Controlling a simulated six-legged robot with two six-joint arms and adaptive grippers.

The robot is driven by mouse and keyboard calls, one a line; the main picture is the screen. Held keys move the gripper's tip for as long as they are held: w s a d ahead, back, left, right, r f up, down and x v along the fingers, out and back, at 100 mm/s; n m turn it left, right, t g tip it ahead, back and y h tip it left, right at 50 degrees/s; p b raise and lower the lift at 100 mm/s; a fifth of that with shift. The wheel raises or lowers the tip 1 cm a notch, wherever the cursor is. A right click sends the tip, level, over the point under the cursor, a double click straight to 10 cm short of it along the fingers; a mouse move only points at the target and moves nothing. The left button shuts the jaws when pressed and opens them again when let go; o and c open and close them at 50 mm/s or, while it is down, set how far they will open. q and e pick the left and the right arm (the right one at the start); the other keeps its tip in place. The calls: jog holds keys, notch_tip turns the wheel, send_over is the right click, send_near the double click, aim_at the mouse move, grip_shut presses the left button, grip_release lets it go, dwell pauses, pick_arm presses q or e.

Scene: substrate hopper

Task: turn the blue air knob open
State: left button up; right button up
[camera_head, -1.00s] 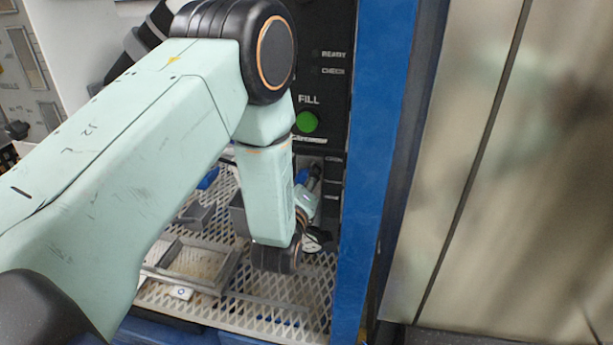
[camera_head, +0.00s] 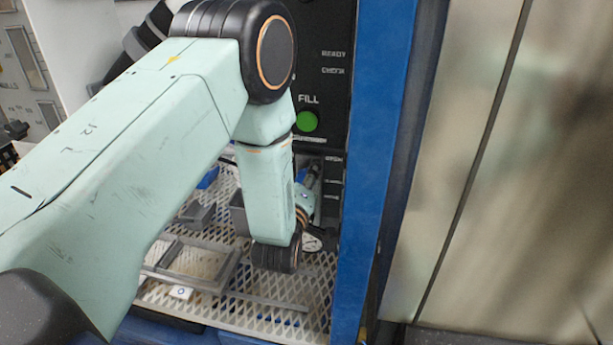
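My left arm comes in from the left and bends down in front of the machine. Its gripper (camera_head: 313,172) is small, dark and partly hidden beyond the wrist, close to the lower part of the black panel. A small blue part (camera_head: 301,175), possibly the blue air knob, shows right beside the gripper, mostly covered by my arm. I cannot tell whether the gripper touches it or whether its fingers are open. My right gripper is not in view.
The black panel has a green FILL button (camera_head: 306,122). A blue post (camera_head: 372,150) stands close to the right of my wrist. Below are a mesh shelf (camera_head: 270,310), a grey tray (camera_head: 225,278) and a small grey bin (camera_head: 197,214). Metal doors (camera_head: 520,180) fill the right.

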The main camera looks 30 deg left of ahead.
pick_arm(q)
jog(key=shift+o, duration=1.4)
jog(key=shift+s, duration=0.15)
jog(key=v, duration=1.2)
jog(key=shift+f, duration=0.1)
